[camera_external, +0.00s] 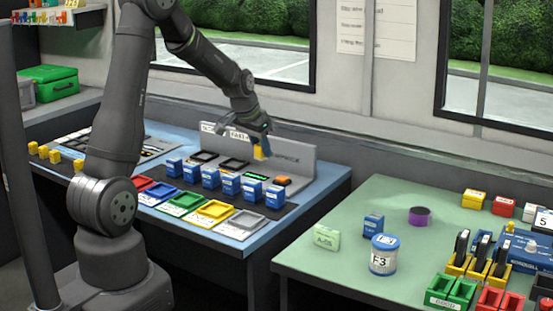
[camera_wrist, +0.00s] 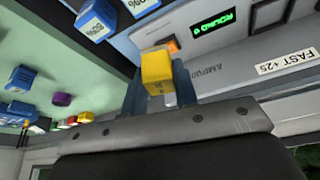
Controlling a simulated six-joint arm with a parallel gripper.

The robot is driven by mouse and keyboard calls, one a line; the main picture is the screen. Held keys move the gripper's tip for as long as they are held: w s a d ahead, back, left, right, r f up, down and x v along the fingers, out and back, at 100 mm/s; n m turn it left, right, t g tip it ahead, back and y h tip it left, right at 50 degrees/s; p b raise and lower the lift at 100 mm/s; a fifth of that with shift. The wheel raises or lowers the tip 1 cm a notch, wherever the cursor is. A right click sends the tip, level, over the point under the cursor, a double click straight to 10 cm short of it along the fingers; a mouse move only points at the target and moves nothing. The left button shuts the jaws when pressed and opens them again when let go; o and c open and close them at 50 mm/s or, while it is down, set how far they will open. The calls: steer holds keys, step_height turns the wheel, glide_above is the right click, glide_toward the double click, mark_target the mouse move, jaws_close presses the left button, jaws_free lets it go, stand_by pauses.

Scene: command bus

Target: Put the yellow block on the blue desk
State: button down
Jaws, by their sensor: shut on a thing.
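The yellow block (camera_external: 259,153) is held up in the air at my gripper (camera_external: 262,142), in front of the grey upright panel on the blue desk. In the wrist view the yellow block (camera_wrist: 157,70) sits between the two blue-grey fingers of my gripper (camera_wrist: 155,85), which is shut on it. The blue desk (camera_external: 322,183) is on the left in the external view, below the held block. The exact gap between block and desk is hard to tell. Several other small yellow blocks (camera_external: 55,156) stand at the desk's left end.
A row of blue numbered blocks (camera_external: 211,177) and coloured trays (camera_external: 213,211) fills the blue desk's middle and front. The grey panel (camera_external: 302,151) rises at its back. A green desk (camera_external: 345,198) with a white-blue tin (camera_external: 383,255), a purple ring (camera_external: 419,216) and several bins stands right.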

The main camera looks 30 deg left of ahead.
steer(key=shift+w+r+m, duration=0.3)
steer(key=shift+w+r, duration=0.15)
steer(key=shift+r, duration=0.05)
steer(key=shift+d, duration=0.15)
steer(key=w+d+m+h, duration=0.1)
steer(key=w+d+m, duration=0.15)
steer(key=d, duration=0.55)
steer(key=w+d+m+h, duration=0.1)
steer(key=w+d, duration=0.3)
steer(key=d, duration=0.3)
steer(key=m+g+h, duration=0.1)
steer(key=m+g, duration=0.2)
steer(key=m, duration=0.4)
glide_above(451, 248)
step_height(451, 248, down, 8)
steer(key=shift+s+d, duration=0.1)
steer(key=shift+t, duration=0.3)
steer(key=shift+f, duration=2.35)
steer(key=shift+f, duration=0.1)
